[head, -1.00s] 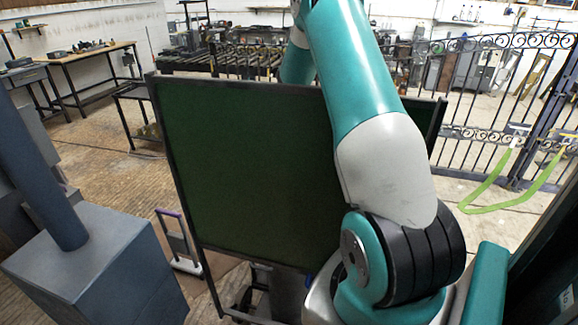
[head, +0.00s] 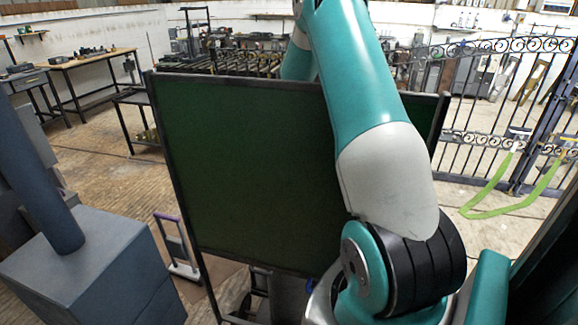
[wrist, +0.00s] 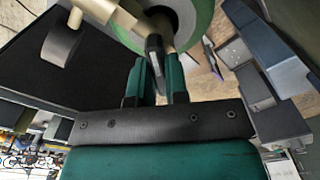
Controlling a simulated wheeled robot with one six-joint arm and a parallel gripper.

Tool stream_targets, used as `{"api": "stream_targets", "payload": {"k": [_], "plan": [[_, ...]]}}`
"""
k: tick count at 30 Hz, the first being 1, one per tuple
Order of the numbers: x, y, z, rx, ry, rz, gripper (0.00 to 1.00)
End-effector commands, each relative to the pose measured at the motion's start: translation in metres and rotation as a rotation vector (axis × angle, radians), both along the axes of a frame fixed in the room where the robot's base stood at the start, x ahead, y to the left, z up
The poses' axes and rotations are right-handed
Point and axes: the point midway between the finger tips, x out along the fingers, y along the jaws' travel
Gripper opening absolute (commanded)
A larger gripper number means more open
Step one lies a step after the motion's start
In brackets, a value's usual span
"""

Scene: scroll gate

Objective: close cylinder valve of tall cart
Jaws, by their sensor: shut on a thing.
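In the wrist view, my gripper (wrist: 154,66) has its two teal fingers on either side of a thin dark handle (wrist: 154,48), seen nearly edge-on, and is shut on it. The handle sits at the end of a brass valve body (wrist: 116,17) at the top of the picture. Behind the valve is the rounded green and pale top of a cylinder (wrist: 196,18). The cart itself cannot be made out. In the head view my arm reaches over a dark green screen, and the gripper, valve and cylinder are hidden.
The framed dark green screen (head: 245,170) stands close in front. A blue-grey block with a post (head: 90,265) is at the left, with a small hand truck (head: 178,248) beside it.

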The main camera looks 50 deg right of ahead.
Motion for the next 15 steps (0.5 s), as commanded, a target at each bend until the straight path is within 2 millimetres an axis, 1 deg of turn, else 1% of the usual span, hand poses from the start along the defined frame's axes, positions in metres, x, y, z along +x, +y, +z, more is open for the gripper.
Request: {"api": "stream_targets", "payload": {"k": [15], "plan": [[0.0004,-0.0003,0.0008,-0.001,-0.002,-0.489,0.00]]}}
